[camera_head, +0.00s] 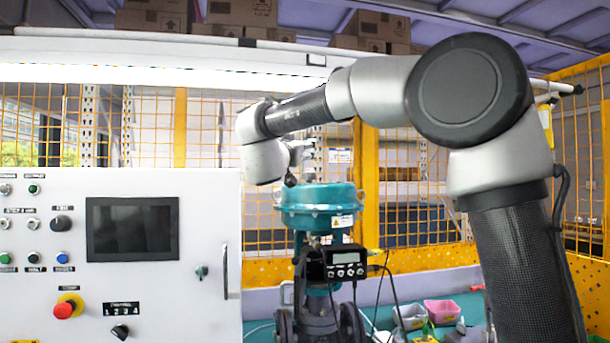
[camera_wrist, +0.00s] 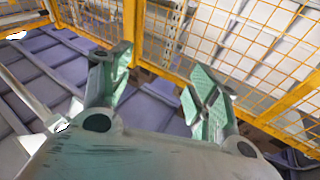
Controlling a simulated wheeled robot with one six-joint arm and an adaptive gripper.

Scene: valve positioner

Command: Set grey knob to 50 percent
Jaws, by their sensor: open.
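My gripper (camera_wrist: 158,92) is open and empty in the wrist view, its two green-padded fingers spread apart. In the head view only a small dark part of my gripper (camera_head: 292,178) shows beside my white wrist, just above the teal valve actuator (camera_head: 318,208). The black valve positioner (camera_head: 345,262) with a small display and buttons sits below the actuator, apart from my gripper. No knob that is clearly the grey one can be told on it. The white control panel (camera_head: 215,215) at left carries a dark knob (camera_head: 61,223) and a dark selector (camera_head: 120,332).
The panel also has a dark screen (camera_head: 132,229), a red emergency button (camera_head: 68,307) and a door handle (camera_head: 225,272). Yellow mesh fencing (camera_head: 365,185) stands behind. A pink bin (camera_head: 442,311) and a grey bin (camera_head: 411,317) lie low at right. Cables hang beside the positioner.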

